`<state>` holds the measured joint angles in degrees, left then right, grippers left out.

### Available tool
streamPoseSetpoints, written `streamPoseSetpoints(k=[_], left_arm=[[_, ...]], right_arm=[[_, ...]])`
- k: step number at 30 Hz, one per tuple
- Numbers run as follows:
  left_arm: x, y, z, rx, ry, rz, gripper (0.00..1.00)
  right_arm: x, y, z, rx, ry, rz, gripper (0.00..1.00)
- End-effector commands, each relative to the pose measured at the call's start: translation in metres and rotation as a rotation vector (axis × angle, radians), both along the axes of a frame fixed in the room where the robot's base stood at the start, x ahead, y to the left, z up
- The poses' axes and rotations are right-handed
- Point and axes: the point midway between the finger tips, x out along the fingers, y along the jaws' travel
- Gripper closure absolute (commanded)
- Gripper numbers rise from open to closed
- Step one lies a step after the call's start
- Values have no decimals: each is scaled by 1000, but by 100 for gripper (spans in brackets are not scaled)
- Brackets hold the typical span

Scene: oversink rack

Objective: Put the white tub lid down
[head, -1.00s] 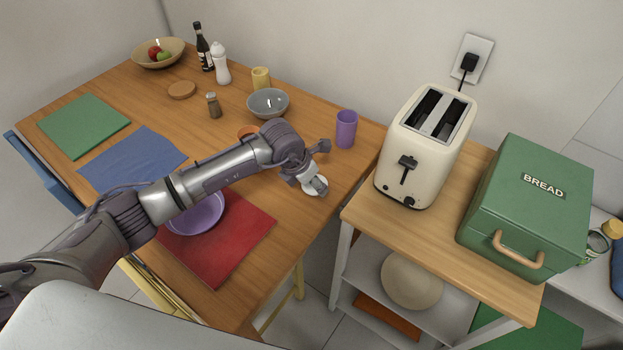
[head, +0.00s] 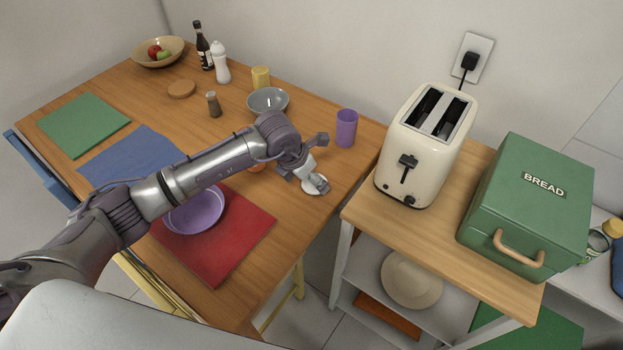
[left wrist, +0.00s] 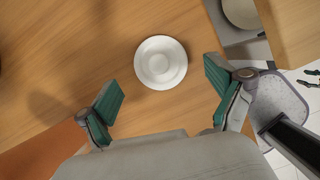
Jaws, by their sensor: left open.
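The white tub lid (left wrist: 161,62) lies flat on the wooden table in the left wrist view, close to the table's right edge. In the head view the lid (head: 316,186) is partly covered by my gripper. My left gripper (left wrist: 165,95) is open, with its green-padded fingers spread wide and apart from the lid. The lid lies just beyond the fingertips, between their lines. In the head view the left gripper (head: 312,182) is over the table's right end. My right gripper is in neither view.
A purple cup (head: 346,128) and a grey bowl (head: 268,102) stand behind the gripper. A purple bowl (head: 194,212) sits on the red mat (head: 232,240) under my forearm. The toaster (head: 425,145) and green bread box (head: 530,205) stand on the cart to the right.

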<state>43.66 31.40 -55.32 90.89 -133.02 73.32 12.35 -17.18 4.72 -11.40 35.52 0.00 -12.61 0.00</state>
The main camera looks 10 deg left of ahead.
Motion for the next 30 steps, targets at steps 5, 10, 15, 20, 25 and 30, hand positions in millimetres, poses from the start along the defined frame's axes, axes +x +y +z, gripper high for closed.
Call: streamPoseSetpoints(k=[5,10,15,20,25,30], left_arm=[[-12,9,37,-1,-5,0,7],[-23,16,68,0,-4,1,7],[-30,20,86,-1,-2,0,7],[-32,21,92,-1,2,1,7],[-32,21,92,-1,1,1,7],[-32,21,92,-1,1,1,7]], right_arm=[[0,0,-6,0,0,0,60],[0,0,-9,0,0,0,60],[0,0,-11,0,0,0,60],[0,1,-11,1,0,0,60],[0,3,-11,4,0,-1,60],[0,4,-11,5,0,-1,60]])
